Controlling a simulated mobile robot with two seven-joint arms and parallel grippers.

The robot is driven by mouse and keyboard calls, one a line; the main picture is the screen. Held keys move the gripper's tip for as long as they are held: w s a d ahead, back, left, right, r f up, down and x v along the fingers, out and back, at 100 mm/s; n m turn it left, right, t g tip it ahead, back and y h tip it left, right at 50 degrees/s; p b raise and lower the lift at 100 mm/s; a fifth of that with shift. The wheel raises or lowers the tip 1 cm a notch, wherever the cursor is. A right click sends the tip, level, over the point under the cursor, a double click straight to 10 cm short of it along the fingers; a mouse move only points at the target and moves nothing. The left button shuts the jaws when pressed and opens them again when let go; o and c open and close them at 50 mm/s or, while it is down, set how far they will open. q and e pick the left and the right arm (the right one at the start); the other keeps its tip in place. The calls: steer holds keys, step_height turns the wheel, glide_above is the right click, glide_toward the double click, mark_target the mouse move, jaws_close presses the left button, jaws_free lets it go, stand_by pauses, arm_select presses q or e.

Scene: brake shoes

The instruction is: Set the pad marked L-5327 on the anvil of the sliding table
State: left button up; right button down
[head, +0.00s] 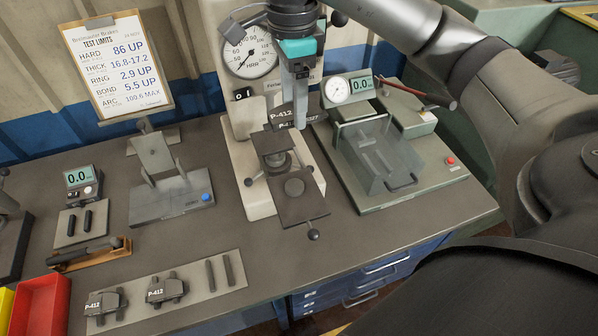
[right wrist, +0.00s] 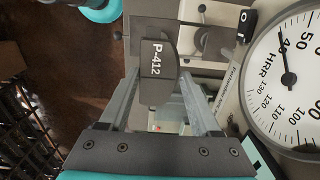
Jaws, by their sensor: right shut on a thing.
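My right gripper (head: 298,118) points down in front of the hardness tester and is shut on a dark pad (head: 280,117). In the right wrist view the pad (right wrist: 158,72) sits between the fingers with P-412 readable. My left gripper is not in view.
The tester's dial (head: 249,56) stands close left of the gripper. A gauge with a clear guard (head: 378,155) stands right. Two other P-412 pads (head: 166,290) lie on a light strip (head: 225,271) at the front. A blue-buttoned fixture (head: 172,200) stands left.

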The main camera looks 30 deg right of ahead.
mark_target(294, 186)
step_height(294, 186, down, 19)
steer(key=shift+a+f+p, duration=0.1)
steer(key=shift+p, duration=0.55)
steer(key=shift+f, duration=0.2)
steer(key=shift+f, duration=0.25)
steer(key=shift+c, duration=0.5)
jaws_free()
steer(key=shift+r, duration=0.1)
steer(key=shift+r, duration=0.1)
steer(key=shift+r, duration=0.3)
step_height(294, 186, up, 12)
steer(key=b, duration=0.1)
steer(key=shift+f+b, duration=0.25)
steer(key=shift+b, duration=0.05)
